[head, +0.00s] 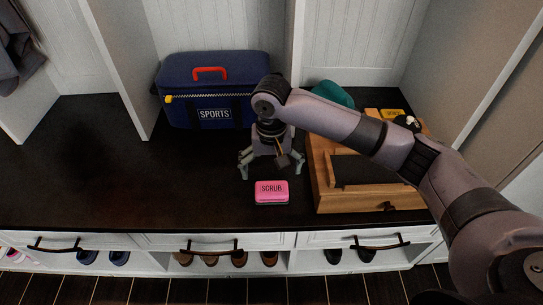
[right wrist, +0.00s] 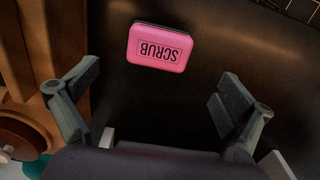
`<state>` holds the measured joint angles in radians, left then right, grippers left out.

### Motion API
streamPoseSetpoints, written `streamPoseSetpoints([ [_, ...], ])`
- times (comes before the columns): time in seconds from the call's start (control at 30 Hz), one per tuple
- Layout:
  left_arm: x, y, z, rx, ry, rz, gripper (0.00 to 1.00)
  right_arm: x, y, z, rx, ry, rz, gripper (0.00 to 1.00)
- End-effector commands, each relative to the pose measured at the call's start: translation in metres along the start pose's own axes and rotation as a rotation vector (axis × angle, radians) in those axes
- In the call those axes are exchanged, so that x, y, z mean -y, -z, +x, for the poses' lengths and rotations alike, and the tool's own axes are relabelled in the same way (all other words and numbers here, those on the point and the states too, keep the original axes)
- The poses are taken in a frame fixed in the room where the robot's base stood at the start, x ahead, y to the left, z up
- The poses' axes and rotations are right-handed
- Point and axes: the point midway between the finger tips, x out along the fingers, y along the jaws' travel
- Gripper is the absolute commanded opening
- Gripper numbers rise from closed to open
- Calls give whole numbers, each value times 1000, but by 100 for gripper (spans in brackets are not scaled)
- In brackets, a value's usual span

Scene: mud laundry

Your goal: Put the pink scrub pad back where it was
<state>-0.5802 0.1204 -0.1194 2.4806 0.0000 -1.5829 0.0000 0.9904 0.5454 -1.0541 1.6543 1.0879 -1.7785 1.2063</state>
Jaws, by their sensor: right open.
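The pink scrub pad (head: 271,193), labelled SCRUB, lies flat on the dark bench top, left of the wooden box. It also shows in the right wrist view (right wrist: 160,47), beyond the fingertips and between their lines. My right gripper (head: 272,174) is open and empty, pointing down just behind the pad in the head view. Its two spread fingers also show in the right wrist view (right wrist: 158,92); neither touches the pad. My left gripper is not in view.
The wooden box (head: 375,200) with a dark front panel stands right of the pad, partly hidden by my right arm. A blue SPORTS bag (head: 214,92) stands at the back left. A teal item (head: 333,93) sits behind the box. The bench top (head: 90,170) is clear at left.

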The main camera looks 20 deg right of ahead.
Motion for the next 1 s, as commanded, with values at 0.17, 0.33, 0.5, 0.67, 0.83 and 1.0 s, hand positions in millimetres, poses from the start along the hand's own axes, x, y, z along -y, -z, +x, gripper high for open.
streamPoseSetpoints([
  [0.17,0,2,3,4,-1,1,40,0,0,-24,-1,0,0,98],
  [0.33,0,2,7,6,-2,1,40,0,0,-29,0,-1,1,98],
  [0.5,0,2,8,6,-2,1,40,6,-9,-19,4,17,-36,98],
  [0.67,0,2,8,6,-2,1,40,30,-46,15,-3,108,-189,98],
  [0.83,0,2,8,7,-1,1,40,51,-94,48,-59,248,-353,98],
  [1.0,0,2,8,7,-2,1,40,46,-131,69,-149,335,-426,98],
])
